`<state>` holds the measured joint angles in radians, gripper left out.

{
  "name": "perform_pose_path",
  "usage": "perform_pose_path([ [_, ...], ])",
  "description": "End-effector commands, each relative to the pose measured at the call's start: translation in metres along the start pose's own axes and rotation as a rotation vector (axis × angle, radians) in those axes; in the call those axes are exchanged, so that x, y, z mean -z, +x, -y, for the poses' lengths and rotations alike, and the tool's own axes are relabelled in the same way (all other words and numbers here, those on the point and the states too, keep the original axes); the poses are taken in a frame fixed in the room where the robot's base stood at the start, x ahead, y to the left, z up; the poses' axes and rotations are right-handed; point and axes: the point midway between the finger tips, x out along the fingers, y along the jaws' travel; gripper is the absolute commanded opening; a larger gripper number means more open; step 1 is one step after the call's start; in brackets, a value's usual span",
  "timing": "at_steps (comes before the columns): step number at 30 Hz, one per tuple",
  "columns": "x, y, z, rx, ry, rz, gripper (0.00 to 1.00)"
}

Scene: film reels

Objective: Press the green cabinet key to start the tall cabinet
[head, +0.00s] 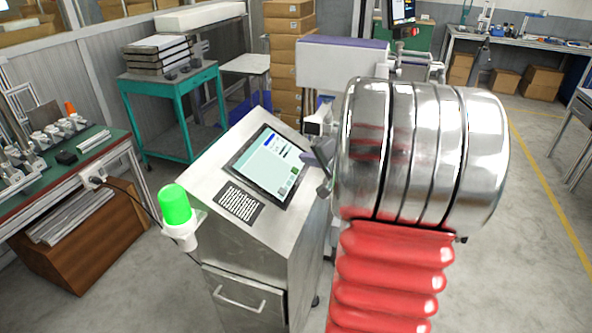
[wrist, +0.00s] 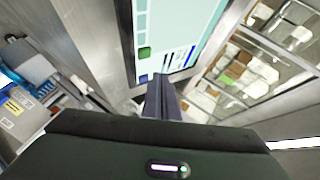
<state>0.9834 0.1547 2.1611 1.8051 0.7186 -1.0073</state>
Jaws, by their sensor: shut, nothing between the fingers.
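A steel console (head: 215,180) with a sloped top stands in the middle of the head view. Its touchscreen (head: 262,160) shows pale panels, a blue bar and small green keys near its lower right. One green key (head: 294,171) lies close to my gripper (head: 308,158). My gripper is shut and empty, with its tips at the right edge of the screen; whether they touch it I cannot tell. In the wrist view the shut fingers (wrist: 163,95) point at the screen's near edge, and a green key (wrist: 145,52) shows left of them. Which cabinet the key belongs to is not readable.
A lit green beacon (head: 175,205) sticks out at the console's left side. A printed black label (head: 239,202) lies below the screen. A teal cart (head: 170,85) stands behind, and a workbench (head: 70,170) with parts is at left. Open floor is at right.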

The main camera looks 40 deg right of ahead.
Motion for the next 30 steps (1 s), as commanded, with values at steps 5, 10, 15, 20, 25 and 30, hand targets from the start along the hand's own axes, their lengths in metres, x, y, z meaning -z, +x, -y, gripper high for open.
perform_pose_path([
  [5,-0.009,0.012,-0.008,0.001,0.000,0.002,0.00],
  [10,-0.013,0.017,-0.012,0.000,0.000,0.001,0.00],
  [15,-0.013,0.018,-0.013,0.001,-0.001,0.000,0.00],
  [20,-0.013,0.018,-0.013,0.001,-0.001,0.000,0.00],
  [25,-0.013,0.018,-0.013,0.001,-0.001,0.000,0.00],
  [30,-0.013,0.018,-0.013,0.001,-0.001,0.000,0.00],
])
